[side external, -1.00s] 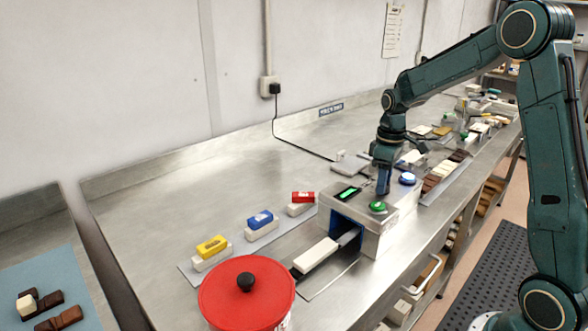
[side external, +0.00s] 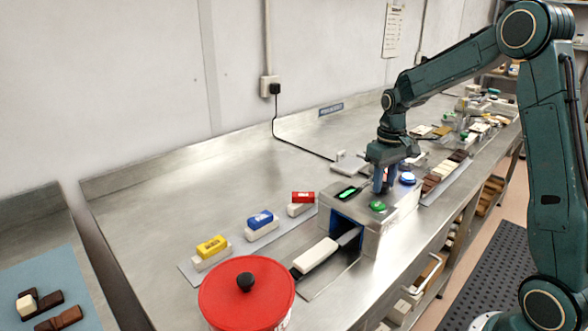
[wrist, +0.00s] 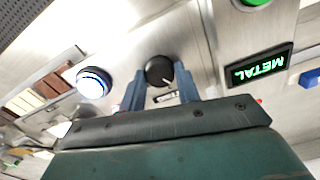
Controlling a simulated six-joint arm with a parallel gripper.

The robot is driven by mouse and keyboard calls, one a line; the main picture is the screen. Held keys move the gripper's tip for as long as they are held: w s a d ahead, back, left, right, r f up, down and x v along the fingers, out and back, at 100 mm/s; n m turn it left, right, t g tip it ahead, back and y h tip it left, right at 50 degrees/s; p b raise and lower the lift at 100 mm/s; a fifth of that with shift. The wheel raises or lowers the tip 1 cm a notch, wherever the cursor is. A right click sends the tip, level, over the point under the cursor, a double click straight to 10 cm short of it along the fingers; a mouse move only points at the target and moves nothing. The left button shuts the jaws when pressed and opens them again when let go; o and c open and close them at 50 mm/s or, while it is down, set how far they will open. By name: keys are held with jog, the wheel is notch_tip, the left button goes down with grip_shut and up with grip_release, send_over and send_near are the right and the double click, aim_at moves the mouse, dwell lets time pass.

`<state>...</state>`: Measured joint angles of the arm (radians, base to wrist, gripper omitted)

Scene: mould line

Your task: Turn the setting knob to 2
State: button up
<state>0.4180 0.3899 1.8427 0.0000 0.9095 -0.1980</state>
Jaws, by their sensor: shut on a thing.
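The setting knob (wrist: 160,70) is a small black dial with a white pointer line, on top of the grey machine (side external: 372,228). In the wrist view the line points down and to the right. My gripper (wrist: 159,78) has one blue finger on each side of the knob and is shut on it.
A lit display reading METAL (wrist: 258,68), a green button (side external: 378,206) and a glowing blue-white button (side external: 407,178) flank the knob. A white bar (side external: 316,254) lies at the machine's opening. A red lidded tub (side external: 250,300) stands in front. Coloured blocks (side external: 261,219) lie left.

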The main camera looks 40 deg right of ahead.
aim_at(384, 184)
jog(key=m, duration=0.6)
dwell(0.5)
jog(key=o, duration=1)
jog(key=shift+r, duration=0.1)
notch_tip(384, 184, up, 14)
jog(key=shift+f, duration=0.15)
dwell(0.4)
